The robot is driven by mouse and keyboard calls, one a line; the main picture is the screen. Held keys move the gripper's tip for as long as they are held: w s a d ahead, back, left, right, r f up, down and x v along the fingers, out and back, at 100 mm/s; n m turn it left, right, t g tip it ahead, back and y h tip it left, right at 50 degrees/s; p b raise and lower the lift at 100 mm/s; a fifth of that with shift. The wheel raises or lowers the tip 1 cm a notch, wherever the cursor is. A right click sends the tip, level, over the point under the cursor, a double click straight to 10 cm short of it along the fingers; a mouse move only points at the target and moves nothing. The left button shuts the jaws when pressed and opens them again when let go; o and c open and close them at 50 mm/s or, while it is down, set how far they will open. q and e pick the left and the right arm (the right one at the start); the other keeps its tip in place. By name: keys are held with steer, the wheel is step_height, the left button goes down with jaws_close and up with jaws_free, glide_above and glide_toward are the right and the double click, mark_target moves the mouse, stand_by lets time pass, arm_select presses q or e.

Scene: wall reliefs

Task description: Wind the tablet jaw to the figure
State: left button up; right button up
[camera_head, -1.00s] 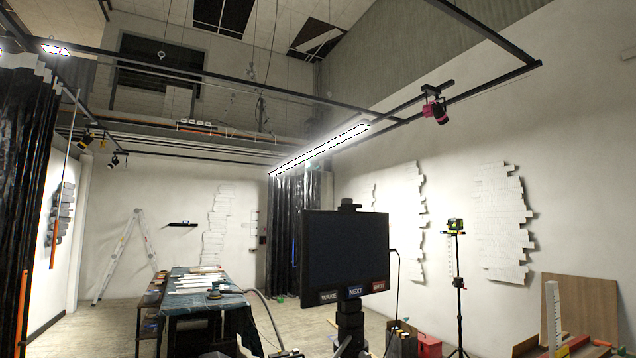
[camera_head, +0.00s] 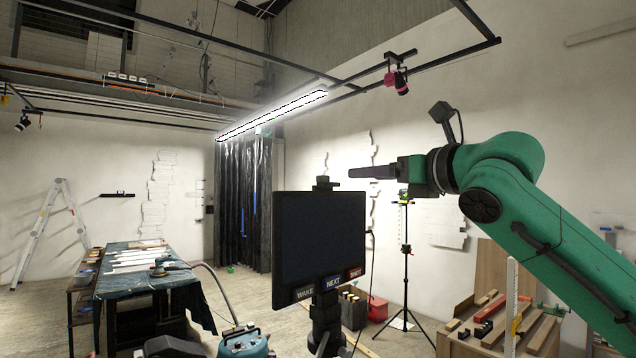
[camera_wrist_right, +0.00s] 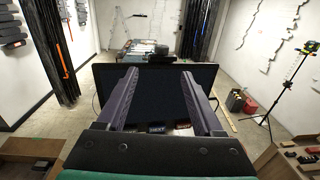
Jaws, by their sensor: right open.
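The tablet (camera_head: 320,240) is a dark flat screen with a row of three labelled buttons along its lower edge. It stands upright on a black post (camera_head: 322,325). A small black jaw (camera_head: 325,184) sits at the middle of its top edge; no figure can be read on it. My right gripper (camera_head: 352,172) is level, pointing left, up and to the right of that jaw in the head view. In the right wrist view, the open, empty fingers of the gripper (camera_wrist_right: 158,72) point towards the tablet (camera_wrist_right: 158,95). My left gripper is out of view.
A tripod (camera_head: 404,255) with a green device stands right of the tablet. A bench (camera_head: 480,340) with clamps and wood is at lower right. A cloth-covered table (camera_head: 140,285) and a vacuum (camera_head: 243,343) are left. A light bar (camera_head: 275,112) hangs overhead.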

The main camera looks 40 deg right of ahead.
steer(key=p, duration=0.4)
glide_toward(327, 177)
steer(key=w+p, duration=0.1)
steer(key=w, duration=0.3)
steer(key=w+p, duration=0.1)
steer(key=w, duration=0.3)
steer(key=shift+w+d+p, duration=0.25)
steer(key=shift+w+p, duration=0.05)
steer(key=shift+p, duration=0.05)
steer(key=shift+w+d, duration=0.1)
steer(key=shift+w, duration=0.15)
